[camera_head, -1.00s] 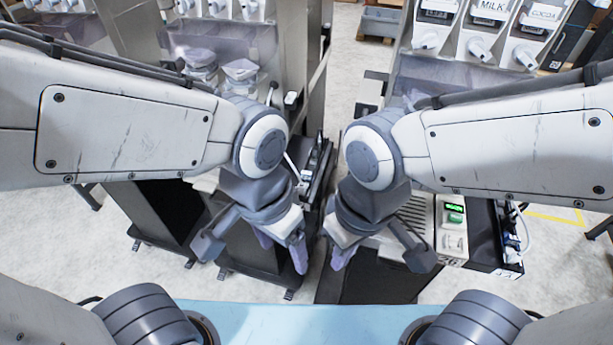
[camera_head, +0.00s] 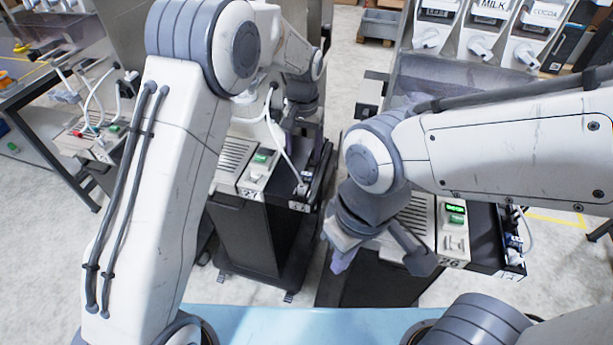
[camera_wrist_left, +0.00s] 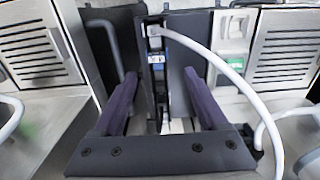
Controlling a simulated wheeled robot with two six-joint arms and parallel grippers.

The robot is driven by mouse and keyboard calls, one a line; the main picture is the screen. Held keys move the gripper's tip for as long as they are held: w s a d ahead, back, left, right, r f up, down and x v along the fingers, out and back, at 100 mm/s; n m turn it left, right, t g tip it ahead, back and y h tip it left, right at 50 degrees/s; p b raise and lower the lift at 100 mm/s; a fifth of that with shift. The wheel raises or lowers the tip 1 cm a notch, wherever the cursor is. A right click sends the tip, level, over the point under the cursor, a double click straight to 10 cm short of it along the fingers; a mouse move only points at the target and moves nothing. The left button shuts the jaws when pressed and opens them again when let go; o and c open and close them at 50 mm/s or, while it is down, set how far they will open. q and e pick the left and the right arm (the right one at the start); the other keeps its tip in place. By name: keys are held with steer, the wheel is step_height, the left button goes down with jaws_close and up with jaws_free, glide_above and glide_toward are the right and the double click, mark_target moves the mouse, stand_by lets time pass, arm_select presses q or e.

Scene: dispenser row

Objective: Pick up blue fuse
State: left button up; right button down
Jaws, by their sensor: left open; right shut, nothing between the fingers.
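A small blue part (camera_wrist_left: 161,71), which may be the blue fuse, shows in a narrow dark slot in the left wrist view. It lies between and apart from the two purple fingers of my open left gripper (camera_wrist_left: 160,76). In the head view my left gripper is mostly hidden by its own wrist, above the left dispenser's dark side channel. A small blue spot (camera_head: 308,177) shows in that channel; its details are too small to tell. My right gripper (camera_head: 340,262) is shut and empty, hanging low in front of the right dispenser.
A white hose (camera_wrist_left: 240,90) curves beside the slot and past the right finger in the wrist view. Dispenser cabinets stand left (camera_head: 246,235) and right (camera_head: 375,280), with a gap between them. A light-blue surface (camera_head: 290,322) is at the front.

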mark_target(306, 174)
arm_select(q)
step_height(306, 174, down, 3)
steer(key=shift+d+r+p, duration=0.1)
steer(key=shift+p, duration=0.2)
steer(key=f, duration=0.1)
steer(key=f+p, duration=0.2)
steer(key=f, duration=0.1)
steer(key=shift+d+f, duration=0.1)
steer(key=shift+d, duration=0.15)
steer(key=shift+f, duration=0.5)
jaws_close()
